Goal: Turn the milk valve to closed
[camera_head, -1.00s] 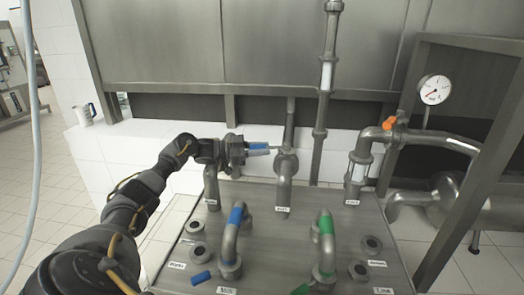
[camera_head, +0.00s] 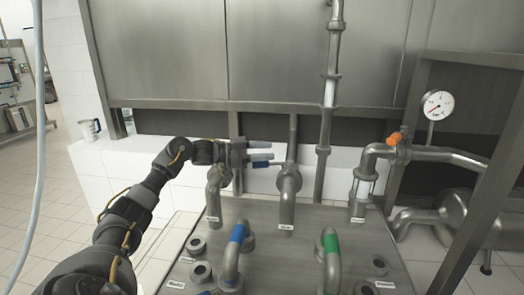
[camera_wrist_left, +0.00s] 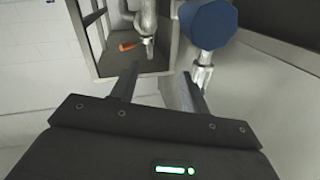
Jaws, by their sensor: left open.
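My left gripper (camera_head: 261,153) is open, at the upper left of the pipe panel, beside the upright pipes. A blue valve handle (camera_wrist_left: 207,24) shows large at the upper right of the left wrist view, beyond the right fingertip and not between the fingers. In the head view the handle is mostly lost behind the fingers; a small bluish part (camera_head: 260,164) shows just below them. I cannot read which label names the milk valve. An orange valve handle (camera_head: 394,138) sits on the right pipe and also shows in the left wrist view (camera_wrist_left: 129,46). My right gripper is out of view.
A steel panel (camera_head: 320,218) carries bent pipes with a blue band (camera_head: 238,233) and a green band (camera_head: 331,243), plus several round ports.

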